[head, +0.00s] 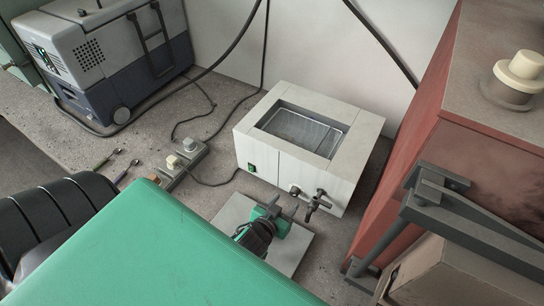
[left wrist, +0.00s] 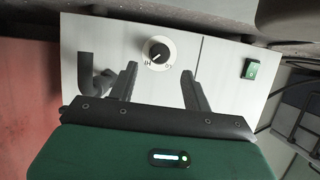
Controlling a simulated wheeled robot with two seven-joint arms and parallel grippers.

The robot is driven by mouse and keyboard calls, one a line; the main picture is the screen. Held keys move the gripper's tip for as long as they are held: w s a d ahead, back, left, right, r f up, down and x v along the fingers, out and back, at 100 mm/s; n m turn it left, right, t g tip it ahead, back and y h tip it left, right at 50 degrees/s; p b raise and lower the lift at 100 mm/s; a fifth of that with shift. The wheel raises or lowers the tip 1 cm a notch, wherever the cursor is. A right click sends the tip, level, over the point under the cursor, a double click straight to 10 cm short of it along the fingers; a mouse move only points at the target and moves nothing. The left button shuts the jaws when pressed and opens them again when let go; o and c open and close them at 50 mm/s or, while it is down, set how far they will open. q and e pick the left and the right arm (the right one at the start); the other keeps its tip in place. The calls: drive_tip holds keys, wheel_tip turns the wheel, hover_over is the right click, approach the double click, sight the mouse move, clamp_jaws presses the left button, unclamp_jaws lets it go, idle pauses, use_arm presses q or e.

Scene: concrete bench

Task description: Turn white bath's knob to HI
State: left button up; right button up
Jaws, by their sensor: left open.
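The white bath (head: 358,152) stands on the bench in the middle of the head view. Its front panel fills much of the left wrist view (left wrist: 228,55), with a green switch (left wrist: 251,68) to the right. The round knob (left wrist: 158,52) has a black centre and a pale ring with small HI and LO marks near its lower edge; a pale line on it seems to point lower left, towards HI. My left gripper (left wrist: 159,72) is open and empty, its fingers on either side of the knob's line, apparently short of it. In the head view, this gripper (head: 284,208) faces the bath's front. My right gripper is not in view.
A dark tap (head: 317,204) sticks out of the bath's front beside the knob. A pale plate (head: 290,250) lies below my gripper. A red cabinet (head: 400,185) stands close on the right. A power strip (head: 184,163) with cables lies left of the bath.

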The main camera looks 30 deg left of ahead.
use_arm(q)
drive_tip(key=b+v, duration=0.1)
drive_tip(key=v, duration=0.7)
drive_tip(key=shift+s+r, duration=0.1)
drive_tip(key=shift+s, duration=0.05)
idle(0.3)
